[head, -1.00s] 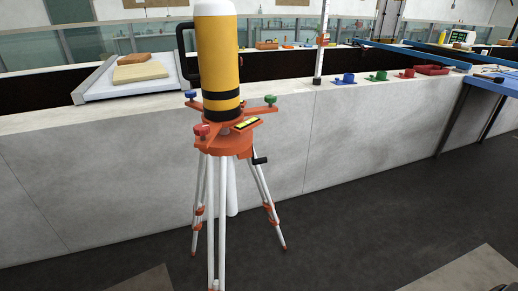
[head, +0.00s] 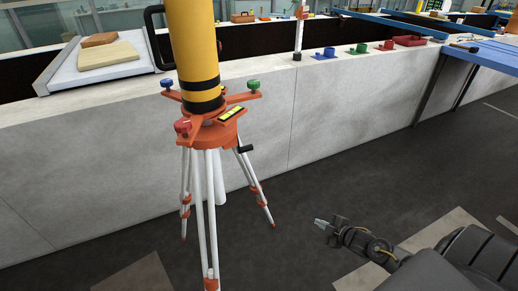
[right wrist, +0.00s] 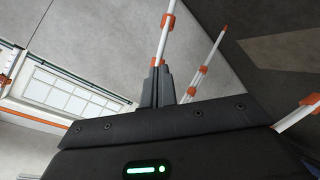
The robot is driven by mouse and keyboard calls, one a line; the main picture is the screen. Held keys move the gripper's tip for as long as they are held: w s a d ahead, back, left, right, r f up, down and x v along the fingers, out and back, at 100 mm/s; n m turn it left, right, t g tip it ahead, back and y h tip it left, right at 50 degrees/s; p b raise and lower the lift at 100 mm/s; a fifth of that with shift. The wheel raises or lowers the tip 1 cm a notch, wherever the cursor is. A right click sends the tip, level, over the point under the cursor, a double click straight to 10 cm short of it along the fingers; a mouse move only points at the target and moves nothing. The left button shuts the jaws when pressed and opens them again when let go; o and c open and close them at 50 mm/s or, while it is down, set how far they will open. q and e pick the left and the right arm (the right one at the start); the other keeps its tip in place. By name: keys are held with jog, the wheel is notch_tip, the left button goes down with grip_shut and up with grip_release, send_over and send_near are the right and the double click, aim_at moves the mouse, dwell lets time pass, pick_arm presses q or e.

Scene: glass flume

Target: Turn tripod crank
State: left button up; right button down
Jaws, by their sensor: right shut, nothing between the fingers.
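The tripod (head: 210,190) has white legs with orange clamps and an orange head. A yellow instrument with black bands (head: 193,50) stands on it. A small black crank (head: 245,149) sticks out at the right of the head, just under it. My right gripper (head: 318,222) is shut and empty, low to the right of the tripod and apart from the crank. In the right wrist view its fingers (right wrist: 156,85) are together, with white tripod legs (right wrist: 204,68) behind them. The crank cannot be made out in that view. My left gripper is out of view.
A long grey wall (head: 120,160) runs close behind the tripod. On its ledge stand a blue fitting (head: 328,54), a green one (head: 362,49) and a red one (head: 388,46). A blue table (head: 490,55) stands at the right.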

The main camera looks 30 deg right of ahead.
jog(key=w+a+r+n+t+y, duration=0.1)
jog(key=w+a+r+n+y, duration=0.15)
jog(key=r, duration=0.65)
jog(key=w+a+r+n+t+y, duration=0.1)
jog(key=w+r+n+y, duration=0.2)
jog(key=r, duration=0.6)
jog(key=s+a+r+n+g+y+p, duration=0.1)
jog(key=a+r+n+y, duration=0.1)
jog(key=a+r+n, duration=0.45)
jog(key=a+r+n+g+y+p, duration=0.1)
jog(key=a+r+n+y, duration=0.15)
jog(key=r, duration=0.75)
jog(key=p, duration=0.4)
send_near(246, 151)
jog(key=w+a, duration=0.3)
jog(key=a, duration=0.1)
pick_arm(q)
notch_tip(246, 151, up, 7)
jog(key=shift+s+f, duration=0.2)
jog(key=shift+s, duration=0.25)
pick_arm(e)
jog(key=shift+w+f+m, duration=0.25)
jog(key=shift+w+f, duration=0.15)
jog(key=shift+w, duration=0.25)
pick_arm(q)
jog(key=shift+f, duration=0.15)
